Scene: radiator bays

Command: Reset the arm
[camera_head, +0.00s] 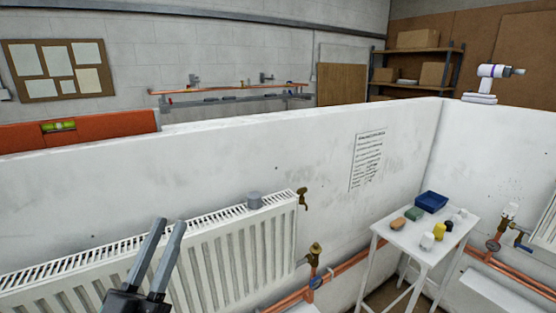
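My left gripper (170,222) shows at the lower left in the head view. Its two grey fingers point up and slightly right, roughly parallel, with a gap between them and nothing held. It appears in front of the white panel radiator (230,255); I cannot tell how far it is from it. My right gripper is not in view.
A white table (420,250) at the right holds a blue tray (431,202) and several small items. A low white wall (230,150) stands behind.

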